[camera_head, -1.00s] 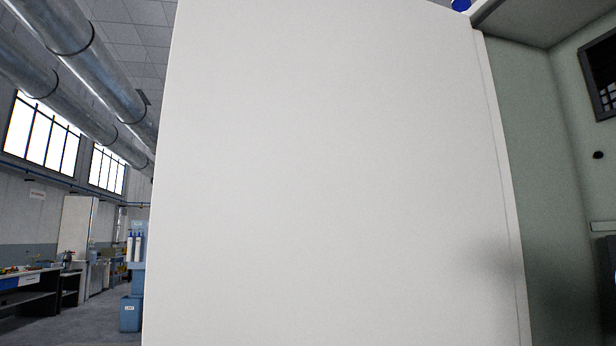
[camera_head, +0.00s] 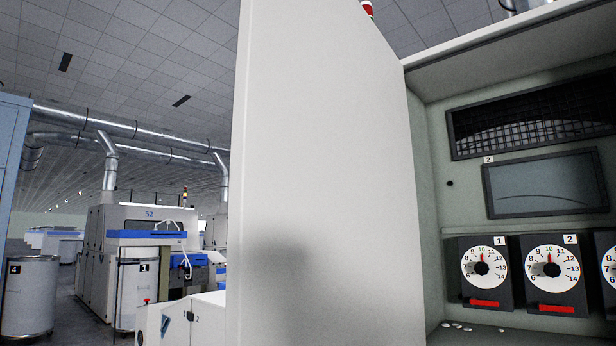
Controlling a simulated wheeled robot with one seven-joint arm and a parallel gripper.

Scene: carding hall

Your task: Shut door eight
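A large plain white door (camera_head: 325,170) stands open in the middle of the view, close to me. Its right side meets the opening of a pale green cabinet (camera_head: 432,190). I see no number or handle on the door, so I cannot tell from the picture that it is door eight. A soft dark shadow lies on its lower part. My gripper is not in view.
Inside the cabinet are dials (camera_head: 485,268) with red bars, a dark screen (camera_head: 545,183), a mesh window (camera_head: 530,122) and small white bits (camera_head: 458,326) on its floor.

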